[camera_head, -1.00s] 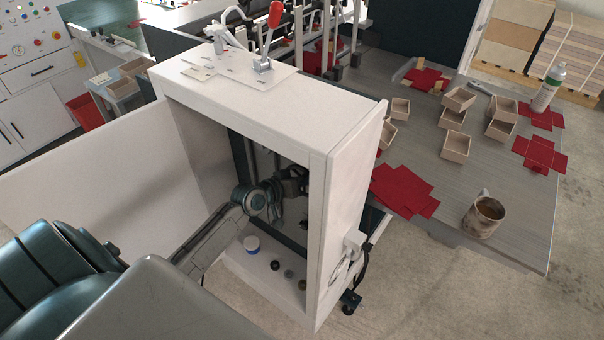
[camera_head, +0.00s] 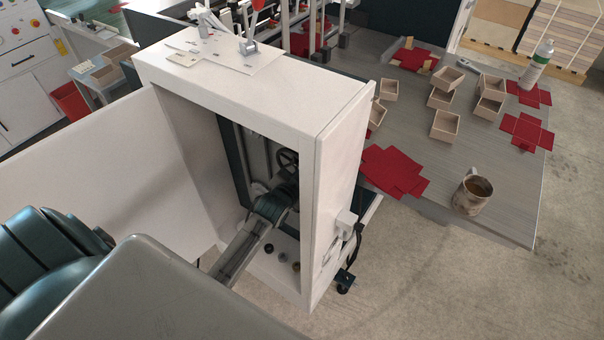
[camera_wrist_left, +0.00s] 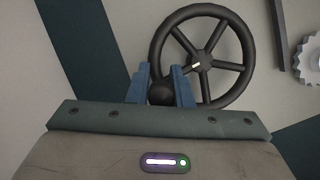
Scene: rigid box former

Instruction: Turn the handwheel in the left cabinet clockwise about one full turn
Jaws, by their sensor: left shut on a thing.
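The handwheel (camera_wrist_left: 238,52) is a dark spoked wheel in the left wrist view, mounted on the inner wall of the cabinet. In the head view the handwheel (camera_head: 287,160) shows partly inside the open white cabinet (camera_head: 343,175), behind my left arm. My left gripper (camera_wrist_left: 161,85) has its two blue fingers shut on the wheel's dark round knob (camera_wrist_left: 160,92), at the lower left of the rim. A small pale mark shows near the hub. In the head view my wrist hides the fingers. My right gripper is not in view.
The cabinet door (camera_head: 90,180) stands open to the left. Small round items (camera_head: 281,254) lie on the cabinet floor. A grey table (camera_head: 410,150) at right holds red blanks, small boxes, a mug (camera_head: 472,195) and a bottle (camera_head: 538,62).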

